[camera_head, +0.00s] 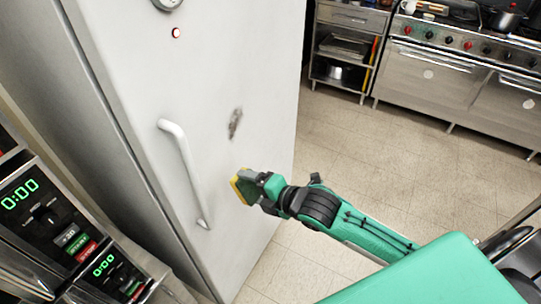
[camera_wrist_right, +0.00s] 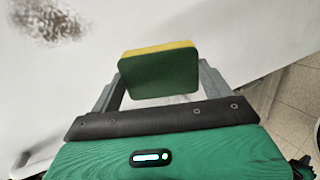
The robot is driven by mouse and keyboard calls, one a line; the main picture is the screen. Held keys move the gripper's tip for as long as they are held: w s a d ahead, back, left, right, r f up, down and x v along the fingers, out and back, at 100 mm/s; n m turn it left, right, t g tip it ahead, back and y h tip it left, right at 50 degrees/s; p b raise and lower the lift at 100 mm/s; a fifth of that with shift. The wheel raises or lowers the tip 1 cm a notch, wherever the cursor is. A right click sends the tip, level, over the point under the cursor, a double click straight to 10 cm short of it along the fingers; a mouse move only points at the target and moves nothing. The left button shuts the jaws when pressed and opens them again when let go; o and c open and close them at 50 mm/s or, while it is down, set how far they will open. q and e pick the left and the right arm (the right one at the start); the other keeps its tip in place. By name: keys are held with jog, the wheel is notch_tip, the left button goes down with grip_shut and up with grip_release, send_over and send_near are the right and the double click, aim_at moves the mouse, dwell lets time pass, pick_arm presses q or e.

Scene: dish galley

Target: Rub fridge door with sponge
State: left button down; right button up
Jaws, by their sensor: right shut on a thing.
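The white fridge door (camera_head: 215,70) fills the middle of the head view, with a vertical white handle (camera_head: 181,170) on it. A dark smudge (camera_head: 235,123) is on the door, right of the handle. The smudge also shows at the upper left in the right wrist view (camera_wrist_right: 50,22). My right gripper (camera_head: 249,184) is shut on a yellow and green sponge (camera_wrist_right: 160,72), whose yellow side faces the door. The sponge is close to the door, below the smudge; I cannot tell whether it touches. My left gripper is not in view.
A panel with green digits and knobs (camera_head: 50,215) stands at the left. A stove with ovens (camera_head: 440,75) and a metal shelf unit (camera_head: 345,45) stand at the back right. The tiled floor (camera_head: 375,140) between is clear.

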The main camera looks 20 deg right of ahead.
jog(key=w+d+r+n+t+y+b, duration=0.1)
jog(key=w+d+r+n+t+y, duration=0.1)
jog(key=d+r+y, duration=0.4)
jog(key=w+a+r+h+p, duration=0.1)
jog(key=w+a+p, duration=0.2)
jog(key=w+a, duration=0.1)
jog(key=shift+w+a+r+t+h, duration=0.2)
jog(key=shift+w+r+t+h, duration=0.15)
jog(key=shift+w, duration=0.2)
jog(key=shift+x, duration=0.95)
dwell(0.5)
